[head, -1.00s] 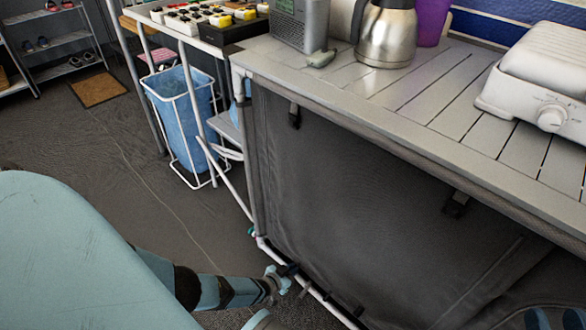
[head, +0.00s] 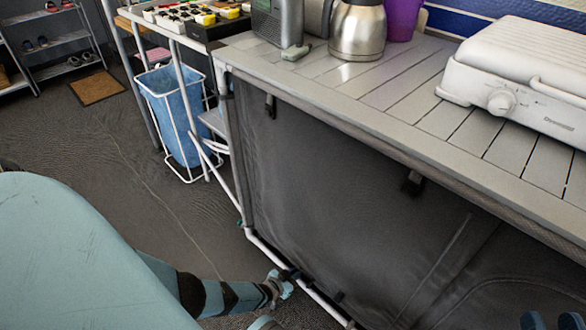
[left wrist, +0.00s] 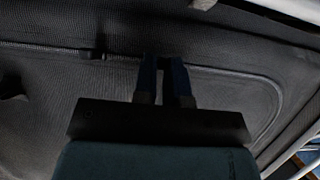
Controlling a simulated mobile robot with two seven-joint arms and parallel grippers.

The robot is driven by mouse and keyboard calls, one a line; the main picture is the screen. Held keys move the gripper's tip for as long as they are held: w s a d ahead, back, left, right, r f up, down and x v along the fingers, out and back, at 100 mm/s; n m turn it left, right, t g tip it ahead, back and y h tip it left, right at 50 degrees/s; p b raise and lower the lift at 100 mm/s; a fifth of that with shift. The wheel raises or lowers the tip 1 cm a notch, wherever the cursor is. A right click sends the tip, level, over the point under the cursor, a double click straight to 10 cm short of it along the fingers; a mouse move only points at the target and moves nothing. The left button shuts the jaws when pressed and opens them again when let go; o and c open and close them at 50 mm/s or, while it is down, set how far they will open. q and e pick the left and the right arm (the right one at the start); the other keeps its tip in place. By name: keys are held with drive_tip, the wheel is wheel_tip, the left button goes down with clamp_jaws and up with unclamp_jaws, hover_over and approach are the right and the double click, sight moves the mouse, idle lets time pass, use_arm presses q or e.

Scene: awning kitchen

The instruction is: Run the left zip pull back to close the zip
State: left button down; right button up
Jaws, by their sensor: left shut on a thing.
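The zip shows in the left wrist view as a raised seam (left wrist: 225,68) on dark grey fabric. It runs across and then curves down at the right. My left gripper (left wrist: 165,65) has its fingers shut at this seam; the zip pull between them is hidden. A small dark piece (left wrist: 92,55) sits on the seam to the left of the fingers. In the head view my left gripper (head: 284,284) is low down, at the bottom edge of the grey fabric front (head: 330,200) of the kitchen unit.
A white frame tube (head: 262,247) runs along the bottom of the fabric front. The slatted worktop (head: 400,85) above holds a steel jug (head: 358,30) and a white grill (head: 515,90). A blue bin (head: 172,110) stands at the left end.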

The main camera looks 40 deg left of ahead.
use_arm(q)
drive_tip(key=shift+s+d, duration=0.1)
drive_tip(key=shift+d, duration=0.2)
use_arm(e)
drive_tip(key=shift+f, duration=0.1)
use_arm(q)
drive_tip(key=c, duration=1.2)
unclamp_jaws()
use_arm(e)
drive_tip(key=shift+d, duration=0.1)
use_arm(q)
drive_tip(key=shift+a, duration=0.1)
